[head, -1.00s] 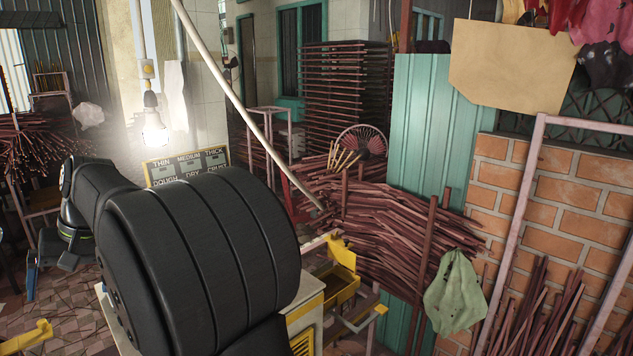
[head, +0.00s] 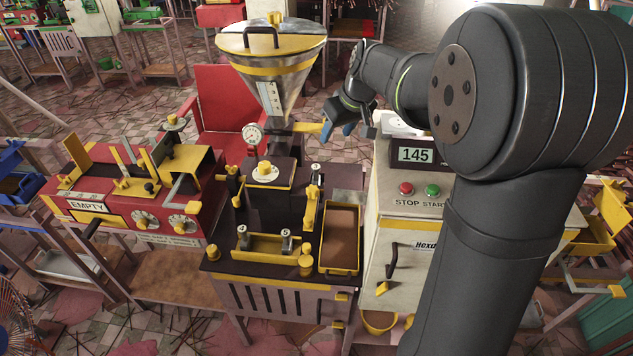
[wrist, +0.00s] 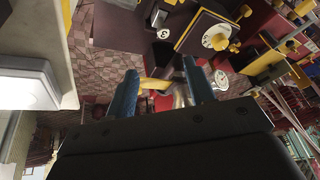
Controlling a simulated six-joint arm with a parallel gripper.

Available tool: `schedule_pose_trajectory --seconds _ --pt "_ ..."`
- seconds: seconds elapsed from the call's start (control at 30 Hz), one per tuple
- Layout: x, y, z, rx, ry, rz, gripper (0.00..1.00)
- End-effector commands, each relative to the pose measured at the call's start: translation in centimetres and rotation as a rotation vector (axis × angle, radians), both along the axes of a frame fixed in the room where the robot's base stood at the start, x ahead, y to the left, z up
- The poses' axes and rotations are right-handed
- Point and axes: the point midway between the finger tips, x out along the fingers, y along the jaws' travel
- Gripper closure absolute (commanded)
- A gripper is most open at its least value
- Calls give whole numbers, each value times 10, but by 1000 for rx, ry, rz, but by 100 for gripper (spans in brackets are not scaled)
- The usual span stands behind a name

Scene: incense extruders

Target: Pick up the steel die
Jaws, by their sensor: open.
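Two small steel cylindrical pieces stand in a yellow tray at the front of the dark extruder bench in the head view: a left one (head: 243,239) and a right one (head: 286,243). They look like dies, but I cannot tell which one is the steel die. My gripper (head: 347,127) is open and empty, behind and to the right of the tray, well apart from it, between the hopper and the white machine. In the wrist view its blue fingers (wrist: 162,88) are spread apart. No die is clear there.
A steel hopper (head: 275,75) rises behind the bench. A brown-filled yellow tray (head: 340,235) lies right of the steel pieces. A red machine marked EMPTY (head: 130,200) stands at left. A white machine reading 145 (head: 410,215) stands at right.

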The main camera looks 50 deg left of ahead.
Motion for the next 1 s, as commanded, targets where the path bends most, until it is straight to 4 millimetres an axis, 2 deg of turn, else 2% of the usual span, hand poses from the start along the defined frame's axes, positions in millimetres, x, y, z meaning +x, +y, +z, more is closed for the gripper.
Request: schedule_pose_trajectory --seconds 0.1,0.27,0.7,1.0 --pt "-7 7 -15 2 -51 96 51" --pt "-8 14 -34 2 -67 125 51" --pt "-7 49 -116 2 -65 121 51" --pt "-7 59 -136 4 -66 121 51"
